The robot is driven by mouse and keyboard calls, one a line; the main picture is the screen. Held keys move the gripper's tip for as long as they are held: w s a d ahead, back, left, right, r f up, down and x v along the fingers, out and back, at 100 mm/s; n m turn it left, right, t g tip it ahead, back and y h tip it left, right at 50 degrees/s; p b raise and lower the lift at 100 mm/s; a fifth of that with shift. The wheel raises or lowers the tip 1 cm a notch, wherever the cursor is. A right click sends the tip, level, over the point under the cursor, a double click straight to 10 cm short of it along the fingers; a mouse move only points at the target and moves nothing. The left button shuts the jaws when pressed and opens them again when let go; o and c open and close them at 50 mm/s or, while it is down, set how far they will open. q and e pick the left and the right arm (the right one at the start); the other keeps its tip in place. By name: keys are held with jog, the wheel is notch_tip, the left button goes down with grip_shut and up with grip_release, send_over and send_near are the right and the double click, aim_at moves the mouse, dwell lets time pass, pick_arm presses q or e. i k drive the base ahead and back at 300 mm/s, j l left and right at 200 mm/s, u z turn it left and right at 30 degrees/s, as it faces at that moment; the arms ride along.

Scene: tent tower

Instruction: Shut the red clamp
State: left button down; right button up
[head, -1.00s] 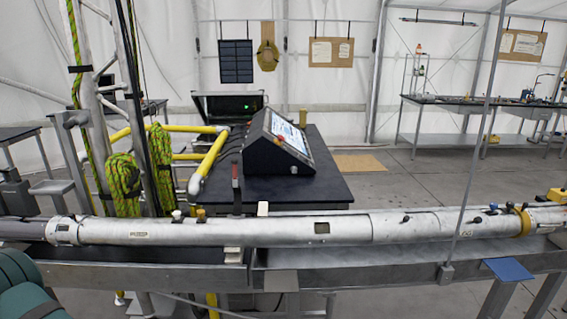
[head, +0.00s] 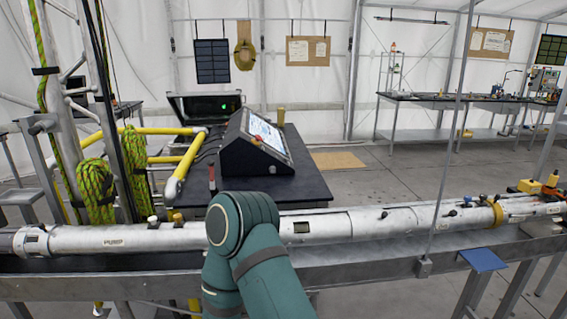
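The red clamp (head: 212,178) is the upright lever with a red grip, standing behind the long silver tube (head: 385,218) in the head view. Its handle points up. Its lower part is hidden behind the tube and my teal arm, so its jaw cannot be seen. My arm rises from the bottom of the picture, with its rounded joint just right of the lever and in front of the tube. Neither of my grippers shows in the view.
A dark table (head: 290,183) behind the tube holds a console (head: 255,145) with a screen. The grey rail (head: 370,259) runs under the tube. A yellow pipe frame (head: 187,155) and green rope (head: 94,184) stand at left. A thin pole (head: 451,120) crosses at right.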

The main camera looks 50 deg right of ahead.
aim_at(214, 188)
jog(key=z, duration=1.55)
